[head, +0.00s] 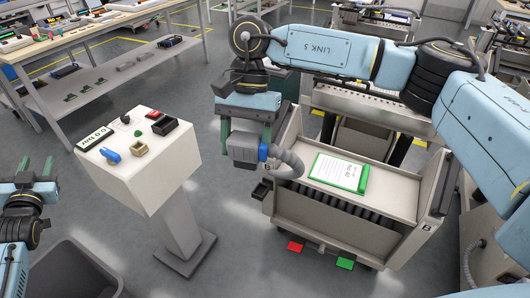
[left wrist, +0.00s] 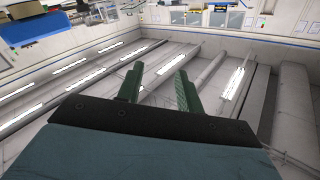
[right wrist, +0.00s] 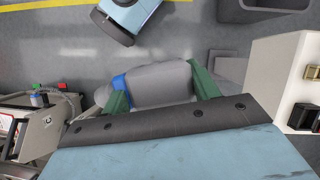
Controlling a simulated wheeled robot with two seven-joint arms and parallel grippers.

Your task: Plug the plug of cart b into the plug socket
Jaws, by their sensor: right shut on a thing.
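The plug (head: 243,149), a grey body with a blue ring, is gripped between the green fingers of my right gripper (head: 247,132). In the right wrist view the plug (right wrist: 160,84) lies across between both fingers. Its grey cable (head: 292,160) curves to cart b (head: 427,227), the beige trolley marked B. The plug is in the air between cart b and a white pedestal (head: 155,180). On the pedestal's top are a square tan fitting (head: 139,149) and a black box (head: 165,126); I cannot tell which is the plug socket. My left gripper (head: 34,166) is open and empty at the left edge.
The pedestal top also has a blue part (head: 111,155) and a red switch (head: 152,114). A grey bin (head: 70,272) stands at front left. A workbench (head: 100,33) is at back left. A green-edged sheet (head: 340,171) lies on cart b. Open floor separates pedestal and cart.

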